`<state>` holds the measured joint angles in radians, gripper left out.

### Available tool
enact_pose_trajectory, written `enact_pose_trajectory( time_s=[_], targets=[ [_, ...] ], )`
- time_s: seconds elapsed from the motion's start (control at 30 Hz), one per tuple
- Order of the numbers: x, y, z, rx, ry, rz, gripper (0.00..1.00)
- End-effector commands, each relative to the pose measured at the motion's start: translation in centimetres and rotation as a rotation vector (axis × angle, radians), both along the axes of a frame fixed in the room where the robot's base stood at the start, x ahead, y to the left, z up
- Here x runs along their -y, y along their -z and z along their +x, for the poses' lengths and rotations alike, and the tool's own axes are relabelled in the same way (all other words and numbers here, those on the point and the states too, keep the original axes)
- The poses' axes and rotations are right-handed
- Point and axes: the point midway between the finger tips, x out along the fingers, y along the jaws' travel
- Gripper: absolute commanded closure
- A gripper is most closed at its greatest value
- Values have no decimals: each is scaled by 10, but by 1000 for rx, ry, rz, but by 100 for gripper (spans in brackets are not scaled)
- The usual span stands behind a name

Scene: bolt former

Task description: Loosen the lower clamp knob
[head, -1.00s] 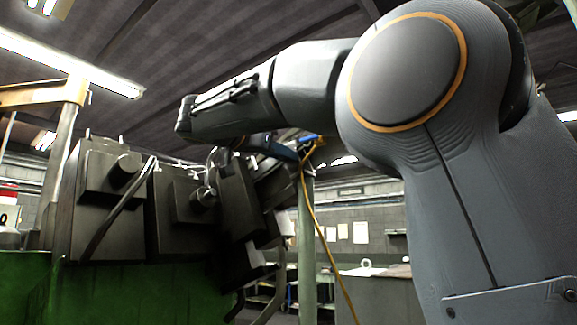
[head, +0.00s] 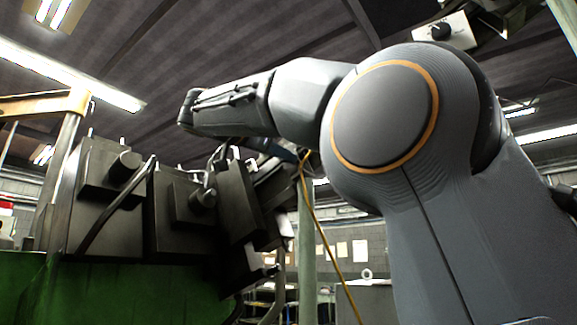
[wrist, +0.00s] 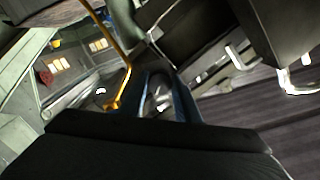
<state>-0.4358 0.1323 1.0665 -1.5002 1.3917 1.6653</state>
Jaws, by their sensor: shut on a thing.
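My gripper (wrist: 168,88) shows in the wrist view as two blue fingers pointing away from the camera. They are shut on a small grey, rounded metal part (wrist: 161,98), which I take for the lower clamp knob; the fingers and the dark gripper body hide much of it. In the head view, my forearm reaches left over the machine, and a bit of the blue gripper (head: 278,150) shows behind the tilted dark block (head: 238,200). The knob cannot be made out there.
Dark machine blocks with round bosses (head: 124,167) stand above a green base (head: 60,290). A slanted bar (head: 115,208) crosses the left block. A yellow cable (head: 318,235) hangs beside a pale green post (head: 306,215), near my gripper. Open room lies behind the post.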

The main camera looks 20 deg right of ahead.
Motion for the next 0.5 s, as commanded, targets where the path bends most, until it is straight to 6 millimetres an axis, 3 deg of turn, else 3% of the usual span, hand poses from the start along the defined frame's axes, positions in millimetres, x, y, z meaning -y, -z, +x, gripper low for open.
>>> enact_pose_trajectory(
  time_s=[0.5],
  targets=[
    [0, 1, 0, 155, 0, 112, 100]
  ],
)
